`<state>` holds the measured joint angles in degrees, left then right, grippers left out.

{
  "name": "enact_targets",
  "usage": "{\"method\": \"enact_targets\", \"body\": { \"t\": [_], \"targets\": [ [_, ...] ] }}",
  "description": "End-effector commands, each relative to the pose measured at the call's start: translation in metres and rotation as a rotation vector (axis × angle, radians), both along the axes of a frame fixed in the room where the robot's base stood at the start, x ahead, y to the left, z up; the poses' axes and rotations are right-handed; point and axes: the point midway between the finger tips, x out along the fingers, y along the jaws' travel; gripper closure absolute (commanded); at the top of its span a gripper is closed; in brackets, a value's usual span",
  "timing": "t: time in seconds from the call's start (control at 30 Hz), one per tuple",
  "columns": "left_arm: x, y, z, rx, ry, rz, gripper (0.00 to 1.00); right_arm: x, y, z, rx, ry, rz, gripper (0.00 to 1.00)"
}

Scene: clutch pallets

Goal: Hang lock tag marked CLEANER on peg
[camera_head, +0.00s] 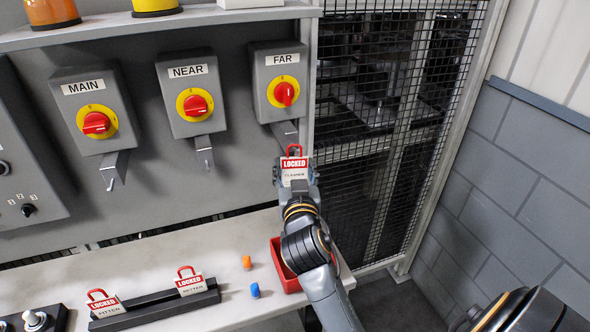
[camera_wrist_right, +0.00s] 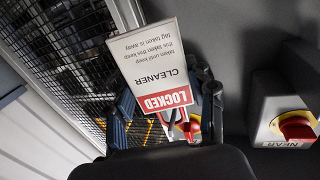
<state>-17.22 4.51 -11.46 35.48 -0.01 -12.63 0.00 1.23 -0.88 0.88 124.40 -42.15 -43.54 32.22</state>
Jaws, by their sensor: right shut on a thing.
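The lock tag marked CLEANER (camera_head: 294,172) is a white card with a red LOCKED band and a red shackle at its top. My right gripper (camera_head: 296,184) is shut on it and holds it up below the FAR switch box (camera_head: 281,80). In the right wrist view the card (camera_wrist_right: 155,62) appears upside down between the fingers of the gripper (camera_wrist_right: 168,112). The grey peg bracket (camera_head: 286,131) under FAR shows just above the shackle; its hook end is hidden, so I cannot tell whether they touch. My left gripper is out of view.
The NEAR hook (camera_head: 204,152) and MAIN hook (camera_head: 112,170) hang empty. Two other LOCKED tags stand in a black rack (camera_head: 150,306) on the bench. A red tray (camera_head: 277,264) and orange and blue pieces lie nearby. A mesh fence (camera_head: 385,120) stands to the right.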

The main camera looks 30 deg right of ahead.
Motion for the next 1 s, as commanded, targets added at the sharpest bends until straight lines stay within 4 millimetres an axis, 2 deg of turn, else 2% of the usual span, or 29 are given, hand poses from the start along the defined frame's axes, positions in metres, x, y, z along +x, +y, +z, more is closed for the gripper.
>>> {"method": "enact_targets", "body": {
  "t": [0.43, 0.47, 0.57, 0.87, 1.0],
  "targets": [
    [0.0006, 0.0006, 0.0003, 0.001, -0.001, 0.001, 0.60, -0.0001, 0.0000, 0.0004, 0.000, -0.001, 0.000, 0.62],
    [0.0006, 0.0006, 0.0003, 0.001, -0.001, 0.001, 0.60, -0.0001, 0.0000, 0.0005, 0.000, -0.001, 0.000, 0.42],
    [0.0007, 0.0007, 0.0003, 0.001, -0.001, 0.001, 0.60, -0.0001, 0.0000, 0.0005, 0.000, -0.001, 0.000, 0.21],
    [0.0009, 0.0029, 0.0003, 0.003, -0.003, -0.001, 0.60, -0.0002, 0.0000, 0.0003, 0.000, -0.001, 0.000, 0.19],
    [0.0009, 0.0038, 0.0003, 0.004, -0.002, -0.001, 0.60, -0.0074, 0.0044, 0.0000, 0.001, 0.000, 0.001, 0.19]
  ]
}}
